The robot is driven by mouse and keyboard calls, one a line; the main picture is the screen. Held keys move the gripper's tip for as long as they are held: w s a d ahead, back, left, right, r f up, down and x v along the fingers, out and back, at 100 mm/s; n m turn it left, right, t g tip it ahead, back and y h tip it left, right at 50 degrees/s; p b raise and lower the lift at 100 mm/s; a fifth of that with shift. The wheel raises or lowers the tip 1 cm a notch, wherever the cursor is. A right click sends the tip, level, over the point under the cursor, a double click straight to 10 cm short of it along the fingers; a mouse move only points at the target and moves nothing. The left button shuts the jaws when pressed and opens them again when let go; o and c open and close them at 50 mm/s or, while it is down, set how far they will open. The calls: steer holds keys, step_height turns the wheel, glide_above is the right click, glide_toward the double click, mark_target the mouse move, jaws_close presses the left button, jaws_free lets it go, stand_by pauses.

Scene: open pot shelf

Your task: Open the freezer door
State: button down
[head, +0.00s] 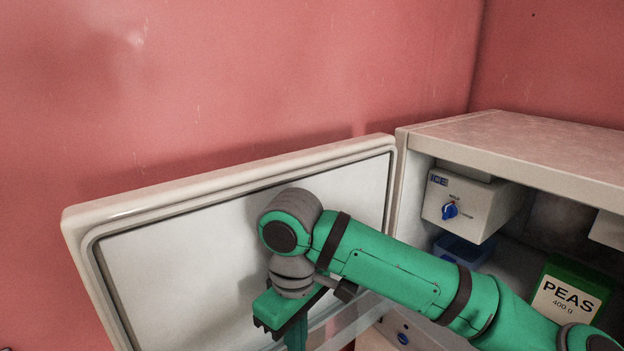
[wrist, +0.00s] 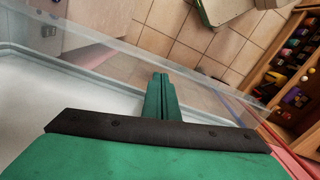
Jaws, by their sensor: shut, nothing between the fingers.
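The freezer door (head: 150,262) stands swung wide open to the left in the head view, its pale inner panel facing me. Its hinge side meets the freezer body (head: 520,132) at the right. My gripper (head: 296,341) points down in front of the inner panel, its lower end cut off by the picture's bottom edge. In the wrist view my gripper (wrist: 160,77) has its two green fingers together with nothing between them. A clear strip (wrist: 215,87) runs diagonally behind the fingers; I cannot tell whether they touch it. The door's outer face and handle are hidden.
Inside the freezer are an ice box (head: 466,208) with a blue knob, a blue bin (head: 462,250) and a green peas packet (head: 570,290). A red wall (head: 240,80) stands behind the door. The wrist view shows tiled floor (wrist: 170,20) and a wooden shelf (wrist: 285,75) with several small items.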

step_height(320, 180, up, 10)
stand_by(1.0)
steer(key=shift+d, duration=0.15)
